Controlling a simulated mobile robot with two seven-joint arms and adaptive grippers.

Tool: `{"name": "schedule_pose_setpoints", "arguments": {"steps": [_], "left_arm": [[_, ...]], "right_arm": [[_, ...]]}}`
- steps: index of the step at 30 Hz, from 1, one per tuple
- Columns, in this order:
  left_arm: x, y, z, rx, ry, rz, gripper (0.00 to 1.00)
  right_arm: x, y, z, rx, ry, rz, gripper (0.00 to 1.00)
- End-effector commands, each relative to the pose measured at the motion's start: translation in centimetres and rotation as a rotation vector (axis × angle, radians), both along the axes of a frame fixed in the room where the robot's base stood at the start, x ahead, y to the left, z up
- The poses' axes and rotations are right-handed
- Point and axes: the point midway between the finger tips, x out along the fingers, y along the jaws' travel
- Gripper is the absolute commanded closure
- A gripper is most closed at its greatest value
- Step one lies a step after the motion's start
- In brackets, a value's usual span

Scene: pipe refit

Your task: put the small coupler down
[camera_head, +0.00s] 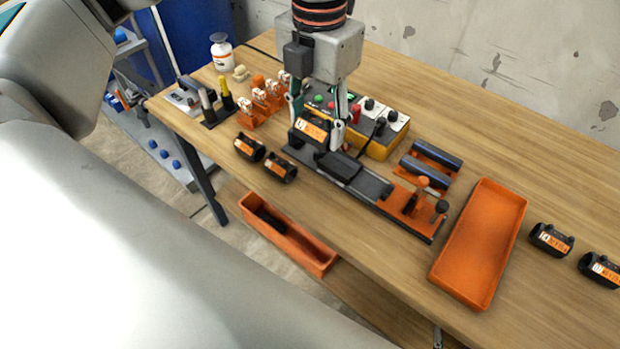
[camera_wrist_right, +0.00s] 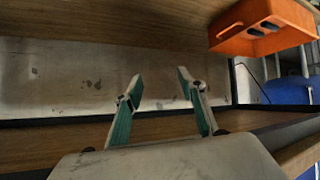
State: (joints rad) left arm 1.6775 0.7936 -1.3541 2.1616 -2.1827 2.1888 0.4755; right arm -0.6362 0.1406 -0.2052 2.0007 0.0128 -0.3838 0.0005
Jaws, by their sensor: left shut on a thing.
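My left gripper (camera_head: 318,125) points down over the work table and is shut on a black coupler with an orange label (camera_head: 311,129), taken to be the small coupler. The coupler is close above the left end of a dark clamping fixture (camera_head: 345,172); I cannot tell whether it touches anything. Two similar couplers stand to its left, one (camera_head: 249,148) and another (camera_head: 281,169). Two more lie at the far right, one (camera_head: 552,239) and another (camera_head: 600,268). My right gripper (camera_wrist_right: 160,88) shows in the right wrist view, open and empty.
An empty orange tray (camera_head: 480,245) lies right of the fixture. Dark pipes rest on an orange holder (camera_head: 412,179). A yellow control box (camera_head: 385,142) is behind the gripper. An orange bin (camera_head: 290,235) is below the front edge; an orange bin (camera_wrist_right: 265,38) also shows in the wrist view.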

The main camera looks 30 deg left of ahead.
Motion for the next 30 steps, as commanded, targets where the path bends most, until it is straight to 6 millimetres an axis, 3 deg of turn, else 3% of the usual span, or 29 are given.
{"name": "schedule_pose_setpoints", "arguments": {"steps": [3,12,16,23,30], "left_arm": [[-0.1,0.0,-3.4,0.001,0.01,-0.001,0.74],[-0.1,0.0,-10.5,0.0,0.008,0.002,0.74],[-0.1,0.0,-12.5,0.001,0.006,0.001,0.74],[0.0,0.0,-13.8,0.0,0.003,0.002,0.74],[-0.1,0.1,-17.1,0.001,0.007,0.002,0.74]], "right_arm": [[-0.2,-0.2,-0.7,-0.006,0.006,-0.001,0.6],[0.0,-0.5,-1.2,-0.015,0.003,-0.001,0.6],[0.4,-0.5,-1.0,-0.017,-0.004,-0.001,0.6],[0.8,-0.5,-0.5,-0.017,-0.016,-0.001,0.6],[0.3,-0.5,-1.4,-0.021,-0.004,0.001,0.6]]}}
